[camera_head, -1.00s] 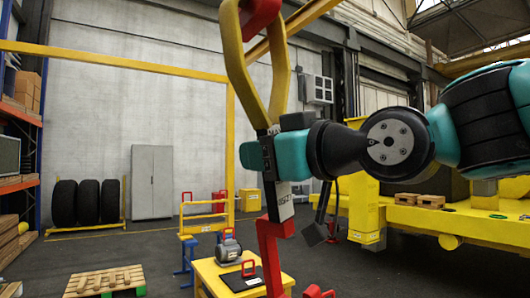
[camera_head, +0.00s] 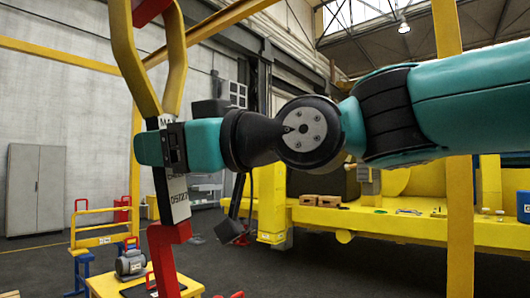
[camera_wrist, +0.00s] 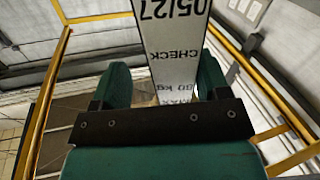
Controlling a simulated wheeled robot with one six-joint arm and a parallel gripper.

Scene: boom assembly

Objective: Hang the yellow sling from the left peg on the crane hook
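The yellow sling (camera_head: 174,66) hangs upright at the left of the head view. It is a long yellow loop with red at its top, a white printed tag (camera_head: 174,196) below, and an angular red end piece (camera_head: 163,250) at the bottom. My teal gripper (camera_head: 168,145) is shut on it at the top of the tag. In the wrist view the tag (camera_wrist: 175,40) rises between my two teal fingers (camera_wrist: 160,90). The sling's top is cut off by the head view's edge. I cannot make out the crane hook or the left peg.
A yellow table (camera_head: 105,284) with a grey motor (camera_head: 131,263) stands low behind the sling. A yellow machine platform (camera_head: 400,222) fills the right, with a yellow post (camera_head: 458,200) in front. A grey cabinet (camera_head: 36,190) stands far left. Dark floor between is open.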

